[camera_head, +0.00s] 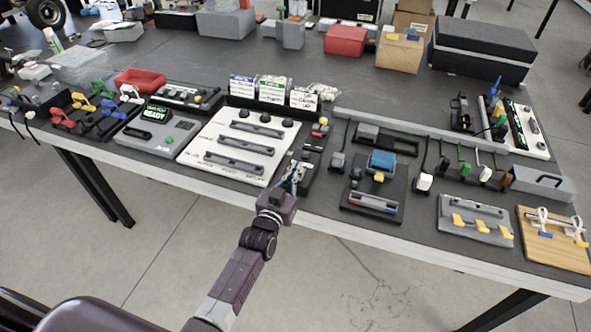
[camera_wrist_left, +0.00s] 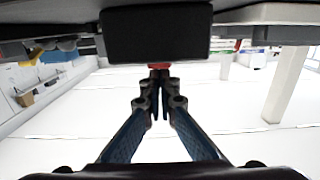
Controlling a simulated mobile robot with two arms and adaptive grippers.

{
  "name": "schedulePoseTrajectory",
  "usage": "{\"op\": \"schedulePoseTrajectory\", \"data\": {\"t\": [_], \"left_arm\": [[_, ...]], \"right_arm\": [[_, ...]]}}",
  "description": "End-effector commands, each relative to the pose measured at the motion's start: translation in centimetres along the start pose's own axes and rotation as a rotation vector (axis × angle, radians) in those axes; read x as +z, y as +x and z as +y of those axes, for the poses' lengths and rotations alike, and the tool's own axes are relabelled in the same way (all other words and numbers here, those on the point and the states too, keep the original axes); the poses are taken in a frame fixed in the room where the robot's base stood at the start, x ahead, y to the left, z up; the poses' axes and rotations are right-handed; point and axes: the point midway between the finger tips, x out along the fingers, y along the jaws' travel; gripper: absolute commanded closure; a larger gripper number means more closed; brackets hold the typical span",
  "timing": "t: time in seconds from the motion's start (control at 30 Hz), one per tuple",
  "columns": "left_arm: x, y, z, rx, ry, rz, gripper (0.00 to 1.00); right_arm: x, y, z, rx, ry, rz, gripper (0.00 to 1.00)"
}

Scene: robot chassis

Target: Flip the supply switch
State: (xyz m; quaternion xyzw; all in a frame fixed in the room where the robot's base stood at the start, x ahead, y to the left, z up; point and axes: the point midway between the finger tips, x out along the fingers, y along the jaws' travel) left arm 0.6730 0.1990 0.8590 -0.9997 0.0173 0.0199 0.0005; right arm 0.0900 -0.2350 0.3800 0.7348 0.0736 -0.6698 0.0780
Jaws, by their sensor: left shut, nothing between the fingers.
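My left gripper (camera_head: 292,177) is at the front edge of the bench, at a narrow black module (camera_head: 309,172) right of the white panel. Its fingers are shut and empty. In the left wrist view the closed fingertips (camera_wrist_left: 159,110) point at a small red part (camera_wrist_left: 159,67) beneath a black block (camera_wrist_left: 155,34). I cannot tell whether they touch it. No label in view marks the supply switch; the module by the gripper may carry it, and the gripper partly hides it. My right gripper is not in view.
The white panel (camera_head: 235,146) with dark bars lies to the left, beside a grey box with a lit READY display (camera_head: 157,113). A black board with a blue block (camera_head: 382,160) lies to the right. Cables and small fixtures crowd the bench; floor is clear in front.

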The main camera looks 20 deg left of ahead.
Motion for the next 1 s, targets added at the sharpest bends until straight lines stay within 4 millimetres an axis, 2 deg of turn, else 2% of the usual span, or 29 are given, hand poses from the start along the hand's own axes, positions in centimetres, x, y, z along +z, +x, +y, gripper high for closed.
{"op": "schedulePoseTrajectory", "data": {"t": [0.23,0.3,0.5,0.67,0.87,0.93,1.0], "left_arm": [[-0.4,0.3,0.0,-0.001,-0.001,-0.089,1.00],[0.5,0.3,0.0,-0.001,-0.001,-0.095,1.00],[0.4,0.4,0.0,-0.001,0.000,-0.093,1.00],[-1.0,0.7,-0.2,-0.001,0.000,-0.091,1.00],[-4.3,1.5,-0.6,-0.001,0.000,-0.092,1.00],[-3.8,0.6,-0.6,-0.001,-0.001,-0.094,1.00],[-4.1,-0.4,-0.6,-0.001,-0.001,-0.093,1.00]], "right_arm": [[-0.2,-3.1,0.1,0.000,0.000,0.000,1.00],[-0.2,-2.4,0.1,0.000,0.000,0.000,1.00],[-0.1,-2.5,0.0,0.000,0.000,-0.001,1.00],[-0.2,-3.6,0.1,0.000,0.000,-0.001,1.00],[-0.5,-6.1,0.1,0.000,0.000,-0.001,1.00],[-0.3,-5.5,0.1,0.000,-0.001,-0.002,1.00],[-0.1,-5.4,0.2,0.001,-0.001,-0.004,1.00]]}}
